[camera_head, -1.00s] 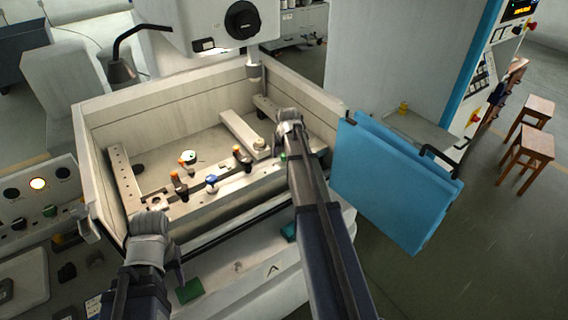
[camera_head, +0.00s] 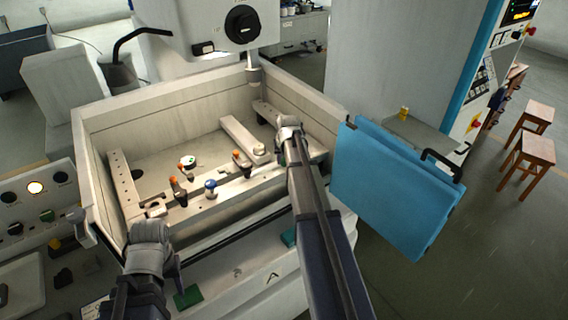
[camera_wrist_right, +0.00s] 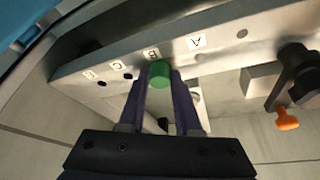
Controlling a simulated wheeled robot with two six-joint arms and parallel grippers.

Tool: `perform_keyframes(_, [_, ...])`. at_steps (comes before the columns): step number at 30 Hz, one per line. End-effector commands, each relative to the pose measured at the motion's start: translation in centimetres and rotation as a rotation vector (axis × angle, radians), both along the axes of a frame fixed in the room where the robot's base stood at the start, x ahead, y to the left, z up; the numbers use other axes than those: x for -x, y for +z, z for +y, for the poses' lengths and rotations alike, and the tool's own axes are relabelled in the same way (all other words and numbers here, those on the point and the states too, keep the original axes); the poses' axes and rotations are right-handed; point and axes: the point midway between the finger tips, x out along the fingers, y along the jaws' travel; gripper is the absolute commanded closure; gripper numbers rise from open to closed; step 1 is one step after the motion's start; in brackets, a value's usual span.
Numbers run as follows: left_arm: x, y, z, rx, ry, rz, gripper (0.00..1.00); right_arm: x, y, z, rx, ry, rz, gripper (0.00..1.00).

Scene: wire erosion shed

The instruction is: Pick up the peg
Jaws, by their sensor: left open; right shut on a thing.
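The peg (camera_wrist_right: 160,74) shows a round green end in the right wrist view, between the two fingers of my right gripper (camera_wrist_right: 161,98). The gripper is shut on it. The peg is in front of the pale bar (camera_wrist_right: 225,50), close to the label B; I cannot tell whether its hidden lower end touches the bar. In the head view my right gripper (camera_head: 287,127) is over the right end of the bar, and the peg is hidden there. My left gripper (camera_head: 150,232) is open at the tank's front left corner, its fingertips mostly hidden.
Orange-topped clamps (camera_head: 178,188) and a blue-topped part (camera_head: 211,186) stand along the bar. A round white part with green (camera_head: 188,161) lies behind them. Tank walls (camera_head: 160,98) enclose the area. A blue door panel (camera_head: 390,185) stands at right. A machine head (camera_head: 205,25) hangs above.

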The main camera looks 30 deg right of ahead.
Motion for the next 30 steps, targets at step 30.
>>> perform_keyframes(30, [0.0, 6.5, 0.0, 0.000, 0.000, 0.000, 0.50, 0.0, 6.5, 0.0, 0.000, 0.000, 0.000, 1.00])
